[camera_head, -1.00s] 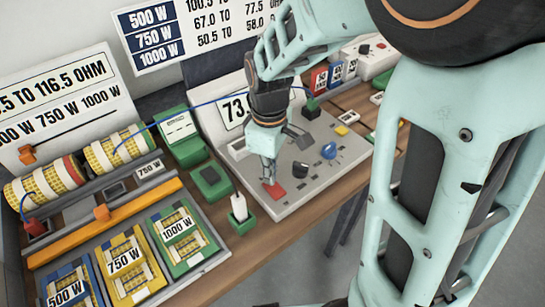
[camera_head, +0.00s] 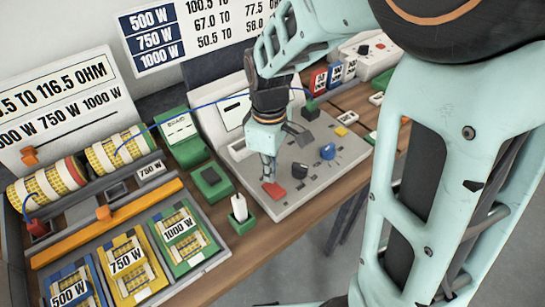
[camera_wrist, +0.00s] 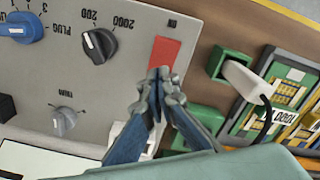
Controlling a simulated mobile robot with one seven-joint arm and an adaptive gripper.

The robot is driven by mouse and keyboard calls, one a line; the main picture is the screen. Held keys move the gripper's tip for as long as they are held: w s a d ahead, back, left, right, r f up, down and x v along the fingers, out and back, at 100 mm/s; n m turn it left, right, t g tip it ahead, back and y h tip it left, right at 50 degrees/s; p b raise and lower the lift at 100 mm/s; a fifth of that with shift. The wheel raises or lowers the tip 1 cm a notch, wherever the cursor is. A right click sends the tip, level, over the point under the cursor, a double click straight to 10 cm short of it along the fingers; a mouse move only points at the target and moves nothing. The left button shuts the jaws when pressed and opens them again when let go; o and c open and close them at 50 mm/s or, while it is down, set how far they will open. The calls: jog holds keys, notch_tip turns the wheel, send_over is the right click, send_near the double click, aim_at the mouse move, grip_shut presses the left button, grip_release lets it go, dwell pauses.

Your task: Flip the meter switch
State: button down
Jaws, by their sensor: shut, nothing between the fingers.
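The meter (camera_head: 292,200) is a grey sloped panel with knobs and an upright display behind it. The red meter switch (camera_head: 274,190) is at its front left corner; it also shows in the wrist view (camera_wrist: 165,50), beside a small printed label. My gripper (camera_head: 268,180) is shut and empty, pointing down at the switch. In the wrist view its fingertips (camera_wrist: 160,73) are at the near edge of the switch and overlap it; whether they touch it I cannot tell. The meter display (camera_head: 235,113) shows no digits, only a short dark bar, and is partly hidden by my arm.
A blue knob (camera_head: 328,151) and other dials are on the panel. A green holder with a white plug (camera_head: 240,209) stands just left of the meter. A rack with wire coils (camera_head: 48,189) and 500, 750 and 1000 W trays fills the left.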

aim_at(270, 184)
jog(key=shift+r+p, duration=1.75)
jog(key=shift+r, duration=0.8)
